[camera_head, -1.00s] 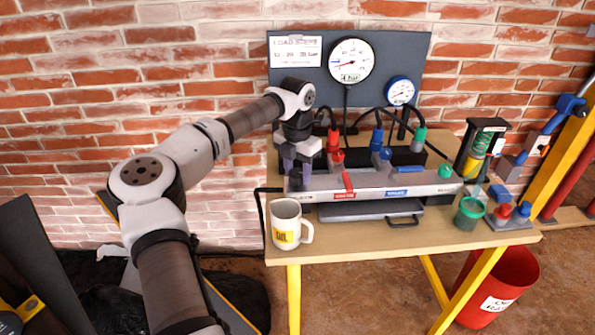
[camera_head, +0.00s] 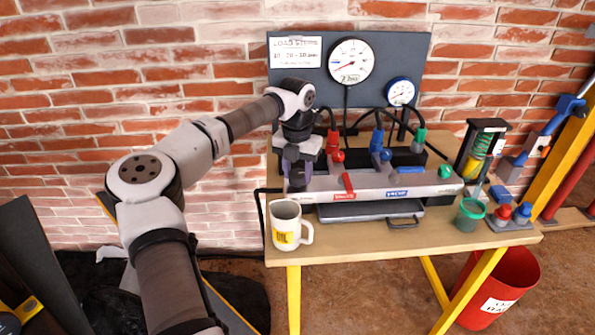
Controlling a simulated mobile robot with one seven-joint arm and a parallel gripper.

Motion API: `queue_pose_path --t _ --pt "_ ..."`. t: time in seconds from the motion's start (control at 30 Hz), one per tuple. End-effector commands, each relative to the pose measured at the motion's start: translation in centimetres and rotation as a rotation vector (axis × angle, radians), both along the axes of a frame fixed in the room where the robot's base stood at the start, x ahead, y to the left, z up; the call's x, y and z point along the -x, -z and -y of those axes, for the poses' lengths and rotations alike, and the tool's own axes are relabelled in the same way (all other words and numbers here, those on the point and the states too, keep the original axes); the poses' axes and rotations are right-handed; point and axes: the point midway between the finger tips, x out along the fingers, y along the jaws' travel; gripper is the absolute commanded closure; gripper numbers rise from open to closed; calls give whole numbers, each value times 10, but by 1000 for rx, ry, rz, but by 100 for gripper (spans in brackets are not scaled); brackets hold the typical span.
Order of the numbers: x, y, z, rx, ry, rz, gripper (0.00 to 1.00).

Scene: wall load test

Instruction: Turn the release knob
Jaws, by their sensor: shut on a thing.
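My gripper (camera_head: 297,176) points down over the left end of the grey manifold block (camera_head: 375,185) on the workbench. It is shut on what appears to be the release knob, at the block's top left end. The fingers hide the knob almost wholly, so its turn angle cannot be read. The large white gauge (camera_head: 351,61) on the dark panel reads about 2 bar on its label, with its needle low on the left. A smaller blue-rimmed gauge (camera_head: 400,92) hangs to its lower right.
A white mug (camera_head: 285,226) stands just in front of the gripper, near the bench's front left edge. Red (camera_head: 334,140), blue (camera_head: 376,141) and green hose couplings stand behind the block. A red bin (camera_head: 497,285) stands on the floor.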

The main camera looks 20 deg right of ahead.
Motion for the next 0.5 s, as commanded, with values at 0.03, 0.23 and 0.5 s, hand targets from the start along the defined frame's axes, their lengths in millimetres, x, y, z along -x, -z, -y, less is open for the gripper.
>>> queue_pose_path --t 0.03,0.23,0.5 --pt "-1 -1 0 1 -2 1 82" --pt "0 -1 0 1 -1 1 37" --pt "0 -1 0 1 0 1 37"
